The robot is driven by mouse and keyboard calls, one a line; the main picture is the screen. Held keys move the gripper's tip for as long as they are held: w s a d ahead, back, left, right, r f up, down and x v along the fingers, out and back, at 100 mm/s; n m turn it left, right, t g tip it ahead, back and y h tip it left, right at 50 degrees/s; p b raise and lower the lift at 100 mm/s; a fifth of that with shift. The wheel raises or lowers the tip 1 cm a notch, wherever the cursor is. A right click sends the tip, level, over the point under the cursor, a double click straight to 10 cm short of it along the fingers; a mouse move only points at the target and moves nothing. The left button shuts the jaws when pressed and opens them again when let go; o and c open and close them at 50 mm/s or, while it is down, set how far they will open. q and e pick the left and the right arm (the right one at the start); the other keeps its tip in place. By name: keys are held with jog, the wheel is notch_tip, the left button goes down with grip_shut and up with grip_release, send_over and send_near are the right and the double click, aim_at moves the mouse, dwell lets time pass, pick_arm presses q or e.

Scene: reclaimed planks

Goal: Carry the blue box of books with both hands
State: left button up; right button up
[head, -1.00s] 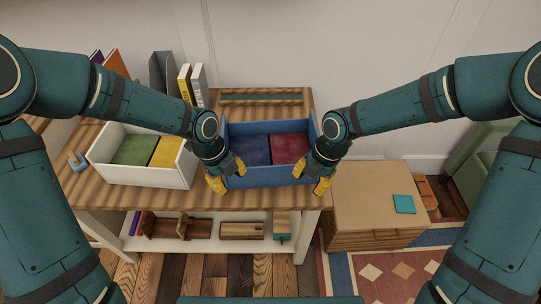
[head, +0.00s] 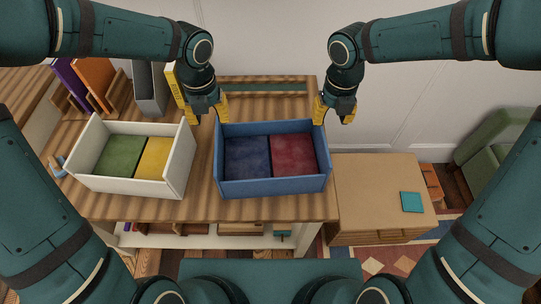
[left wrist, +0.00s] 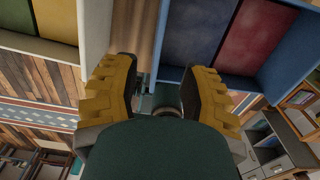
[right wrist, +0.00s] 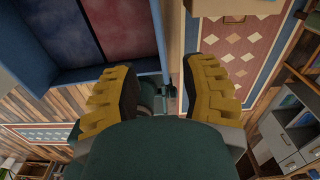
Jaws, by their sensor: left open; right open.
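The blue box (head: 272,186) sits on the plank table and holds a dark blue block and a red block, side by side. Its walls also show in the left wrist view (left wrist: 240,82) and the right wrist view (right wrist: 100,73). My left gripper (head: 208,112) is open and empty at the box's back left corner, fingers pointing down. My right gripper (head: 334,112) is open and empty at the back right corner. In each wrist view the box's side edge lies near the gap between the fingers. I cannot tell whether any finger touches the box.
A white box (head: 120,184) with green and yellow blocks stands left of the blue box, with a narrow strip of table between. Upright folders (head: 95,80) stand at the back left. A lower wooden cabinet (head: 375,190) with a teal square (head: 411,202) stands at the right.

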aim_at(219, 149)
pick_arm(q)
jog(key=shift+s, duration=0.1)
pick_arm(e)
jog(key=shift+s, duration=0.1)
pick_arm(q)
jog(key=shift+f, duration=0.1)
pick_arm(e)
jog(key=shift+f, duration=0.1)
pick_arm(q)
notch_tip(219, 149, down, 14)
jog(key=shift+r, duration=0.15)
pick_arm(e)
notch_tip(219, 149, down, 14)
jog(key=shift+r, duration=0.15)
pick_arm(q)
grip_shut()
pick_arm(e)
grip_shut()
